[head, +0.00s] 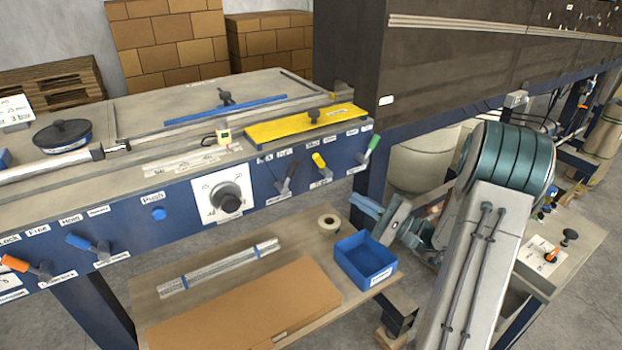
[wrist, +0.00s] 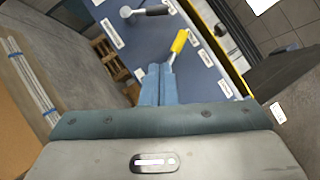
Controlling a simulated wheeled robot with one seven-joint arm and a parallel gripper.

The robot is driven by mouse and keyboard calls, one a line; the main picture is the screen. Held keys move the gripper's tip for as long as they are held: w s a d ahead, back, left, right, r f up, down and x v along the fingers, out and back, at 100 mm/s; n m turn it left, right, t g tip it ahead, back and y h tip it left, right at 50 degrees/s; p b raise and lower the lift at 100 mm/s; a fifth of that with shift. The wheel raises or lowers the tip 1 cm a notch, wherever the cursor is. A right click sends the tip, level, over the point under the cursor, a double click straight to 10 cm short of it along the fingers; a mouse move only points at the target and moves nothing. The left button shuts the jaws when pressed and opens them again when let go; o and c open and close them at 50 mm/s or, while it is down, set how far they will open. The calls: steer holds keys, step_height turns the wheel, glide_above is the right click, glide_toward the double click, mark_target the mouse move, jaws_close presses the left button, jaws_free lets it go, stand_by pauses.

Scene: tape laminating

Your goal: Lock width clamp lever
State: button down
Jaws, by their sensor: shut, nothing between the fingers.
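Several levers with coloured handles stand along the blue front panel (head: 182,205); their labels are too small to read, so I cannot tell which is the width clamp lever. The yellow-handled lever (head: 320,162) leans up and left. It also shows in the wrist view (wrist: 179,41), just beyond my fingertips. A dark-handled lever (head: 289,176) is to its left and a green-handled lever (head: 372,146) to its right. My gripper (head: 356,201), with blue fingers, is shut and empty, below and right of the yellow lever in the head view. Its fingers (wrist: 159,72) appear close to that lever's base; contact cannot be told.
A blue bin (head: 365,262), a tape roll (head: 329,224) and a flat cardboard stack (head: 245,305) lie on the lower shelf, under the panel. A yellow plate (head: 300,124) lies on the table top above the levers. A dark machine housing (head: 450,65) rises at right.

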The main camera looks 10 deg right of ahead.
steer(key=p, duration=0.4)
glide_toward(288, 173)
steer(key=shift+w+a+r, duration=0.85)
steer(key=shift+w+a, duration=0.25)
steer(key=shift+w, duration=1.55)
